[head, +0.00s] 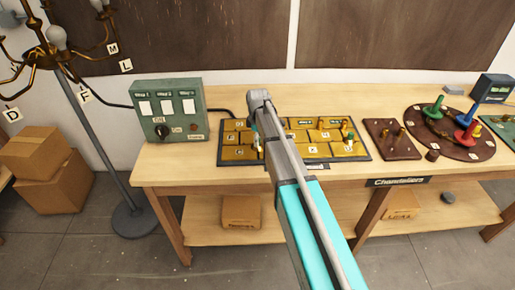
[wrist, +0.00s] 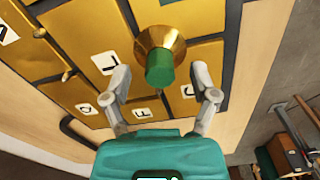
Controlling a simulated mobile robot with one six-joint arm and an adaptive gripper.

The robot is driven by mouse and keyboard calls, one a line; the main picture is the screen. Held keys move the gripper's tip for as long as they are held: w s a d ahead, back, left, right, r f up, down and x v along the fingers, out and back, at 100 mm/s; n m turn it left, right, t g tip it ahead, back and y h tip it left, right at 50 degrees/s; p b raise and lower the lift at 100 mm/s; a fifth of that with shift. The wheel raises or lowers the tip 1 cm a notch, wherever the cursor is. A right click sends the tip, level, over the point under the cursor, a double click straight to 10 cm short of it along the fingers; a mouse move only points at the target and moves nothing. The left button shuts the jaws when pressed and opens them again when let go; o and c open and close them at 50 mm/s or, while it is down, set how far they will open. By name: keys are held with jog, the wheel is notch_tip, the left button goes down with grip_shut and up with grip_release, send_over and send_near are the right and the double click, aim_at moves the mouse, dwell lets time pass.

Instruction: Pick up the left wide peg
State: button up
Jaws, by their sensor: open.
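In the wrist view, a peg with a green cylindrical top (wrist: 160,68) and a wide brass, cone-shaped base (wrist: 172,38) stands on the brass lettered board. My gripper (wrist: 163,84) is open, with one finger on each side near the green top. I see no clear contact between the fingers and the peg. In the head view, the board (head: 228,163) lies on the workbench, and my arm crosses in front of it, hiding its middle. My gripper is mostly hidden behind the arm there. Another green-topped peg (head: 350,136) stands at the board's right side.
A green switch box (head: 170,98) stands left of the board. To the right are a brown plate with brass pegs (head: 386,150) and a round brown board (head: 412,113) with green, red and blue pegs. A lamp stand (head: 92,130) is at the left. The bench front (head: 200,172) is clear.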

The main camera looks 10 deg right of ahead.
jog(key=shift+f, duration=0.45)
dwell(0.3)
grip_shut()
